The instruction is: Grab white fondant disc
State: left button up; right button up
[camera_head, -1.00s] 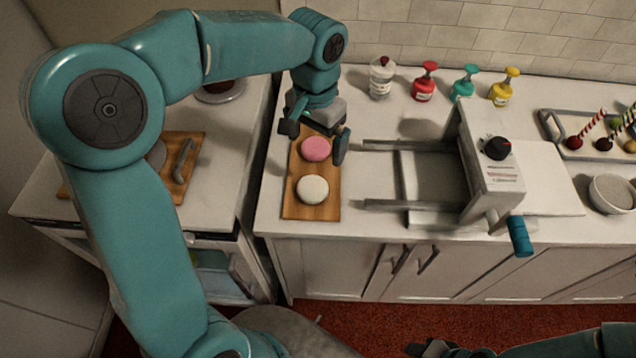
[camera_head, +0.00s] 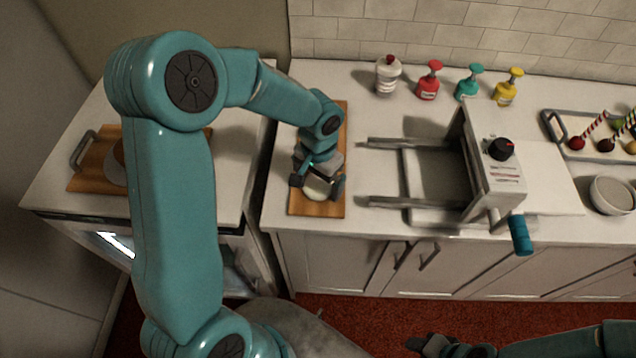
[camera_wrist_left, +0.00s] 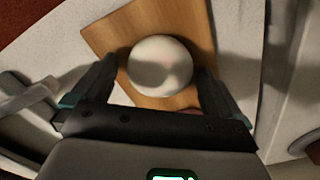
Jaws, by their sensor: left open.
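The white fondant disc (camera_head: 316,194) lies on the wooden board (camera_head: 300,208) near the counter's front edge, partly covered by my left gripper in the head view. The disc shows whole in the left wrist view (camera_wrist_left: 160,65), round and smooth. My left gripper (camera_head: 317,186) is open and points down over it, with one finger on each side. In the left wrist view the fingers stand apart from the disc. The pink disc is hidden by my arm in the head view; a reddish sliver shows in the wrist view (camera_wrist_left: 191,110). My right gripper (camera_head: 428,345) is low at the bottom edge.
A grey-white machine with rails (camera_head: 490,165) stands right of the board. Red (camera_head: 428,82), teal (camera_head: 467,84) and yellow (camera_head: 506,90) bottles stand at the back. A tray (camera_head: 563,145) and bowl (camera_head: 612,194) are at the right. Another board (camera_head: 92,172) lies left.

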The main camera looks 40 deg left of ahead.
pick_arm(q)
jog(key=shift+s, duration=0.1)
jog(key=shift+r, duration=0.1)
jog(key=shift+c, duration=1.2)
jog(key=c, duration=0.8)
jog(key=shift+c, duration=0.2)
